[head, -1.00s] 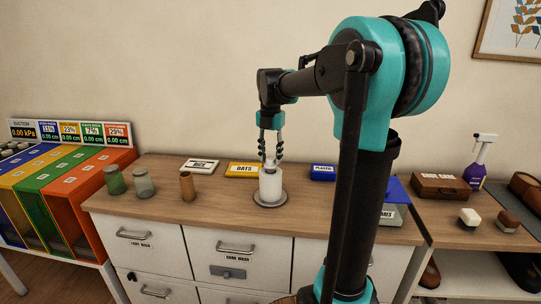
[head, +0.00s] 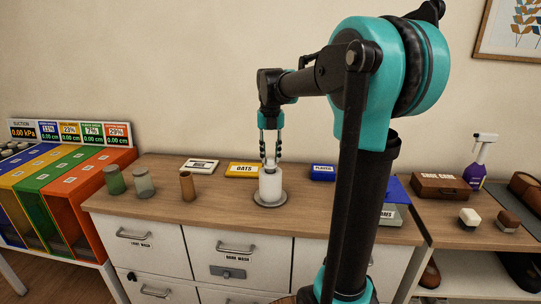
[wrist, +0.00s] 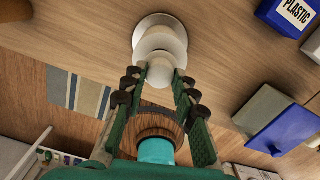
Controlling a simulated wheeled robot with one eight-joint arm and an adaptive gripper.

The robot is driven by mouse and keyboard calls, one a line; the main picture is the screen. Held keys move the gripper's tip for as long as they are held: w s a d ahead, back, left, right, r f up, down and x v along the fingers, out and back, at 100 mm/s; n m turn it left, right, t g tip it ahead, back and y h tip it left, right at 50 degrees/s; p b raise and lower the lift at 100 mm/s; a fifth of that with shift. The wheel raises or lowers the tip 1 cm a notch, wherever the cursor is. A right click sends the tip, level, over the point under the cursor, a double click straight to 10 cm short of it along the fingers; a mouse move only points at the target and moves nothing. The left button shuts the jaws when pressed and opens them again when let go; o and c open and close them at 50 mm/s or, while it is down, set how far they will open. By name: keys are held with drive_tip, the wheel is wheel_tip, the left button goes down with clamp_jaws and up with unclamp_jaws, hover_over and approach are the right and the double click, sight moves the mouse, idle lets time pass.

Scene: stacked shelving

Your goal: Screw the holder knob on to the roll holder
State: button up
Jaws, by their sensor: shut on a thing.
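The roll holder stands upright on the wooden counter, with a round grey base (head: 284,200) and a white roll (head: 270,188) around its middle. My gripper (head: 270,160) points straight down over it, with its two fingers shut on the pale rounded holder knob (wrist: 160,72) at the top. In the wrist view the fingertips lie on both sides of the knob, and the white roll (wrist: 160,40) and base (wrist: 151,20) are lined up beyond it. Whether the knob's thread is engaged is hidden.
Two greenish jars (head: 115,180) and a brown cylinder (head: 187,186) stand left of the holder. A yellow oats box (head: 243,170) and a blue plastic box (head: 322,172) lie behind. The counter just around the base is clear.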

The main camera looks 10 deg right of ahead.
drive_tip(key=m, duration=0.9)
drive_tip(key=o, duration=1.2)
